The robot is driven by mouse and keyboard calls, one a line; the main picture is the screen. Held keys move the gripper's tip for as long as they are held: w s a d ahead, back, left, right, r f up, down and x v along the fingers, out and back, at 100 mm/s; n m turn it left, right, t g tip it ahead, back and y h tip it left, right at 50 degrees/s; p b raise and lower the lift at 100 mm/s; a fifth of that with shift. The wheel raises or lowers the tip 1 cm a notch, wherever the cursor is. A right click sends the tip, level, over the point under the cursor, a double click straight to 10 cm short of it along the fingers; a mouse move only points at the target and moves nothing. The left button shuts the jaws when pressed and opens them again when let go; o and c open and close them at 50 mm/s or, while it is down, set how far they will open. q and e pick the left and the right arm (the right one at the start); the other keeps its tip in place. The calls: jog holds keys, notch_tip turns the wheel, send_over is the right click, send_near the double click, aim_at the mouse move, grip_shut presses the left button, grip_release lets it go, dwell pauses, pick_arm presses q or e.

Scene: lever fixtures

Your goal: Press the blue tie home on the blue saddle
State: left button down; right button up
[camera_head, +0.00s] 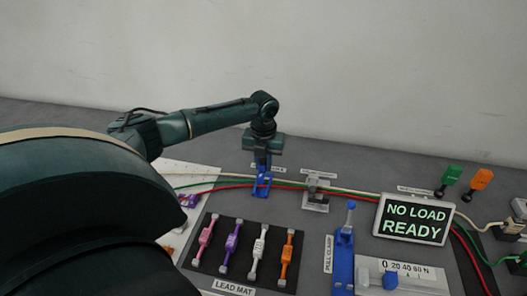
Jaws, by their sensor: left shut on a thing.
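My left gripper (263,157) reaches down from the dark green arm at the back middle of the bench. It is shut on the blue tie (262,167), which shows only as a small blue patch under the jaws. The blue saddle (260,187) stands directly below, with the white, green and red leads running across it. The tie is at or just above the saddle; I cannot tell whether it is seated. My right gripper is not in view.
A grey clamp fixture (316,194) stands right of the saddle. In front lie the black lead mat (208,257) with several coloured leads, the blue pull clamp (343,262) and a display (413,219) reading "NO LOAD READY". My large dark arm link fills the left foreground.

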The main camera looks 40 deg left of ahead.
pick_arm(q)
jog(key=shift+f, duration=0.3)
jog(key=shift+f+b, duration=0.3)
jog(key=shift+f, duration=0.15)
jog(key=shift+f, duration=0.15)
dwell(0.5)
jog(key=shift+f, duration=0.15)
jog(key=shift+f+b, duration=0.35)
jog(key=shift+f, duration=0.1)
jog(key=shift+f, duration=0.25)
jog(key=shift+f, duration=0.35)
